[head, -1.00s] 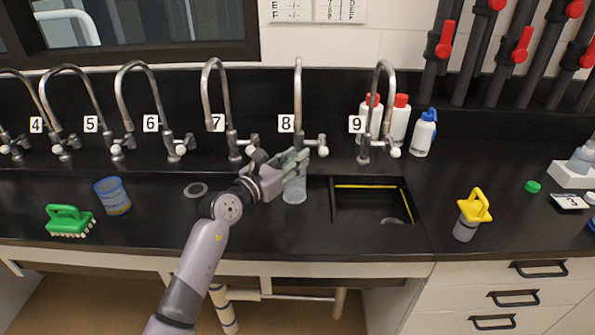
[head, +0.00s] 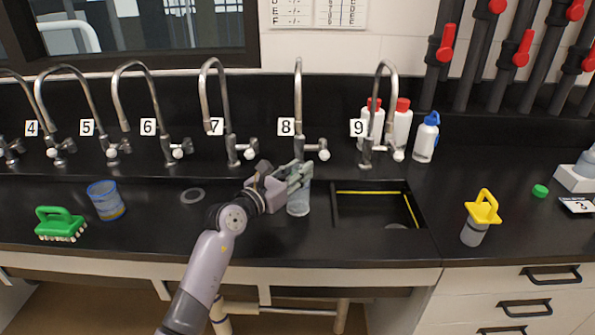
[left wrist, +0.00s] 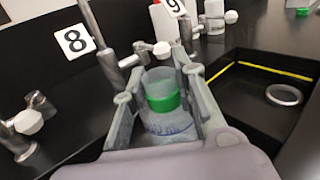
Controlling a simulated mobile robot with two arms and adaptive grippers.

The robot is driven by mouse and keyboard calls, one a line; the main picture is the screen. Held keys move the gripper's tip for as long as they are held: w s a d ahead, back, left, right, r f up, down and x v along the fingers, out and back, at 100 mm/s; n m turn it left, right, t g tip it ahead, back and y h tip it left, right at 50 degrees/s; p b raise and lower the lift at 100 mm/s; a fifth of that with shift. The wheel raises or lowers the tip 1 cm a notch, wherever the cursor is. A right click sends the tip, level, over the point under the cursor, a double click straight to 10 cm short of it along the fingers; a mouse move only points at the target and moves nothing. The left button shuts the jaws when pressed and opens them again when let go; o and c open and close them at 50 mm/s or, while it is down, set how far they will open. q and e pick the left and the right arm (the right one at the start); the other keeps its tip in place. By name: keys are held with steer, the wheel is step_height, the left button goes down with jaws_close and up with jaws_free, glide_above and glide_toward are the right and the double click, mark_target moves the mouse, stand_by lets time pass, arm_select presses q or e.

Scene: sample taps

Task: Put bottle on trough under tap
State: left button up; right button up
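A clear bottle (head: 298,204) with a green band (left wrist: 163,103) and blue marks is upright below tap 8 (head: 299,100). My left gripper (head: 300,174) is shut on its upper part; the left wrist view shows the bottle (left wrist: 165,122) between both fingers. I cannot tell whether its base touches the black trough surface (head: 255,225). Tap 8's number plate also shows in the left wrist view (left wrist: 75,41). My right gripper is out of view.
A sunken basin (head: 370,222) with yellow strips lies right of the bottle. A blue cup (head: 106,200) and green brush (head: 60,224) stand left, a yellow-topped bottle (head: 480,217) right. Tap 7 (head: 228,110) and tap 9 (head: 372,115) flank the gripper.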

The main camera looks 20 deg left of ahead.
arm_select(q)
steer(key=o, duration=0.4)
steer(key=shift+r, duration=0.15)
steer(key=shift+s+a, duration=0.15)
steer(key=shift+s, duration=0.15)
steer(key=v, duration=1.1)
steer(key=shift+s+a+b, duration=0.1)
steer(key=shift+s+b, duration=0.1)
steer(key=shift+b, duration=0.2)
